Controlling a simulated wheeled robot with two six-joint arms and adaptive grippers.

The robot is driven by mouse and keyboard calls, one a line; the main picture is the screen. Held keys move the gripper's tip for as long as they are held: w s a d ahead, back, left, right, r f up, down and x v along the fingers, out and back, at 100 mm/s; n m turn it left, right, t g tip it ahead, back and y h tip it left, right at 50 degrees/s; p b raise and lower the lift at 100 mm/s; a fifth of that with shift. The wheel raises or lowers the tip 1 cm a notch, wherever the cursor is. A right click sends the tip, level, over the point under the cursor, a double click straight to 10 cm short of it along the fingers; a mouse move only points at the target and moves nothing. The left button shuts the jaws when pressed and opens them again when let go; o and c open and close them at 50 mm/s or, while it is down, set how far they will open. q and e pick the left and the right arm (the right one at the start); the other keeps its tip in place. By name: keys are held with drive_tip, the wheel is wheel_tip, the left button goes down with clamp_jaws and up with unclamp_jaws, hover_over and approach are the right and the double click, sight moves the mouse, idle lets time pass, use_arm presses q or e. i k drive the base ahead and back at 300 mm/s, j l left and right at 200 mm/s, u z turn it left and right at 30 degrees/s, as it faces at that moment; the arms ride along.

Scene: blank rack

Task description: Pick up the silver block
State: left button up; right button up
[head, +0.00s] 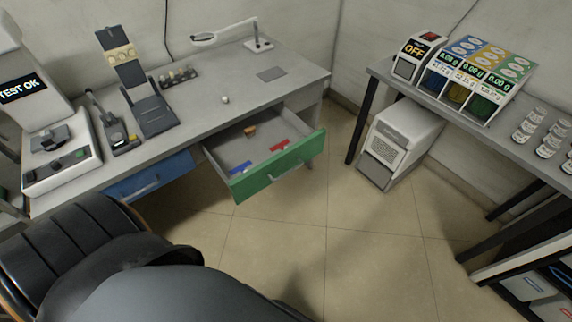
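I cannot pick out a silver block for certain in the head view. A small pale, roundish thing (225,99) sits on the desk behind the open drawer; it is too small to tell whether it is a block. The open green-fronted drawer (285,167) holds an orange-brown block (250,131), a red piece (279,145) and a blue piece (240,168). A rack of small pieces (178,76) stands at the back of the desk, its pieces too small to make out. Neither of my grippers is in view.
The grey desk (200,117) carries a "TEST OK" machine (60,157), dark devices (150,110), a flat grey plate (271,74) and a lamp (259,45). A dark chair (75,240) stands in front. A right-hand table holds dispensers (470,80) and jars. The middle floor (370,230) is clear.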

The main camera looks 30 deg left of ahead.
sight(48, 133)
drive_tip(key=u, duration=2.7)
drive_tip(key=i+j, duration=0.1)
drive_tip(key=i, duration=0.25)
drive_tip(key=i+j, duration=0.1)
drive_tip(key=i, duration=0.25)
